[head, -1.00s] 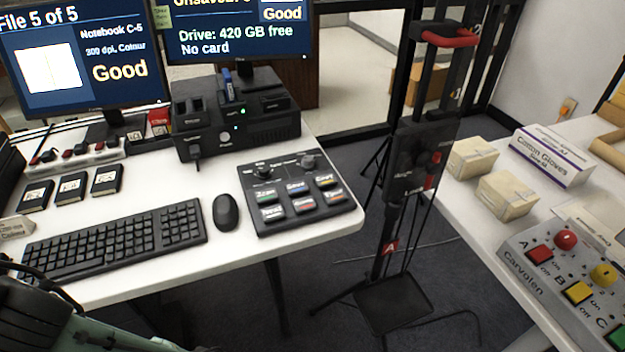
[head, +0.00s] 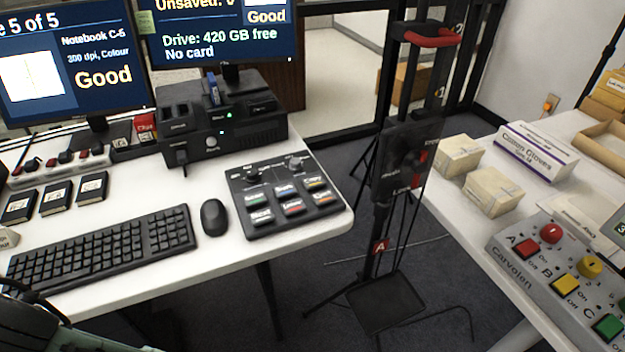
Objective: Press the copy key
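The black key panel (head: 243,211) lies on the white desk near its right front corner. It has two rows of coloured keys below two knobs. The copy key (head: 315,184) appears to be the yellow one at the right end of the back row; its small label is hard to read. A blue key (head: 286,191) is beside it, and an orange key (head: 325,198) is in front of it. Nothing covers the keys. My gripper is not in view; only part of my arm shows at the lower left edge.
A keyboard (head: 105,245) and mouse (head: 214,217) lie left of the panel. A black drive unit (head: 225,138) and two monitors stand behind. A dark stand (head: 385,300) rises right of the desk. The right table holds boxes and a grey control box (head: 540,268).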

